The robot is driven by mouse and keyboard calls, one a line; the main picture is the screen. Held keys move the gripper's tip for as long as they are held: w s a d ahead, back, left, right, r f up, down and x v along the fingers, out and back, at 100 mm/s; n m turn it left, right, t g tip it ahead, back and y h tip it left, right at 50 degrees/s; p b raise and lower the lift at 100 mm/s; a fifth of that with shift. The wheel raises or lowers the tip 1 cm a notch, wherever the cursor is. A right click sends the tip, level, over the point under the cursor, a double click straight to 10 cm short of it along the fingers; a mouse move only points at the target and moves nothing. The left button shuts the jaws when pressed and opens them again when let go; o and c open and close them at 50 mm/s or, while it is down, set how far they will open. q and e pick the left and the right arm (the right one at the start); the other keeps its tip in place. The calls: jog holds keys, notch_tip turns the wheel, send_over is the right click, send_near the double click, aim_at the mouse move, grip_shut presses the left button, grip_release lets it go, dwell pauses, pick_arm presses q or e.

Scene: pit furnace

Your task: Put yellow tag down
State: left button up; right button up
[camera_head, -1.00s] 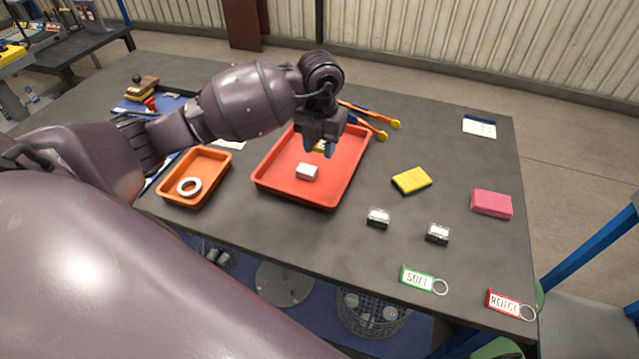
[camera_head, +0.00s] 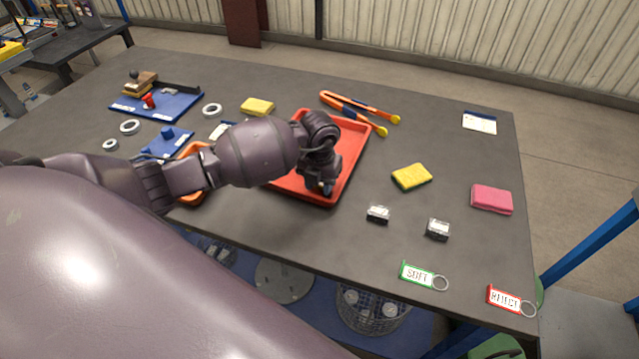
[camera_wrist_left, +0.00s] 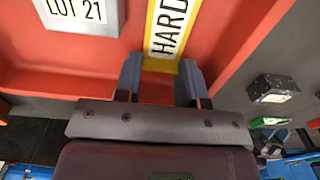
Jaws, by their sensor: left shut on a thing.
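My left gripper (camera_head: 324,188) is over the near right part of the red tray (camera_head: 351,160), pointing down. The left wrist view shows its two fingers (camera_wrist_left: 158,80) shut on the end of the yellow tag (camera_wrist_left: 166,28), which has a white label reading HARD. The tag is low over the tray floor; I cannot tell whether it touches. A white block (camera_wrist_left: 78,14) marked LOT 21 lies in the tray, left of the tag in that view. In the head view the arm hides the tag and the block. My right gripper is not in view.
Right of the tray are two small metal blocks (camera_head: 378,214) (camera_head: 438,229), a yellow sponge (camera_head: 411,177) and a pink sponge (camera_head: 491,199). A green tag (camera_head: 417,273) and a red REJECT tag (camera_head: 505,299) lie near the front edge. Orange tongs (camera_head: 358,108) lie behind the tray.

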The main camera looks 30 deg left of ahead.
pick_arm(q)
jog(key=shift+f, duration=0.2)
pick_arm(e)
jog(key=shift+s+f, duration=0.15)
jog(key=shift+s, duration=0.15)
pick_arm(q)
jog(key=o, duration=0.9)
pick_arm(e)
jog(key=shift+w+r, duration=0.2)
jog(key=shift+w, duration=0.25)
pick_arm(q)
jog(key=shift+r, duration=0.25)
notch_tip(320, 180, up, 12)
jog(key=shift+f, duration=0.1)
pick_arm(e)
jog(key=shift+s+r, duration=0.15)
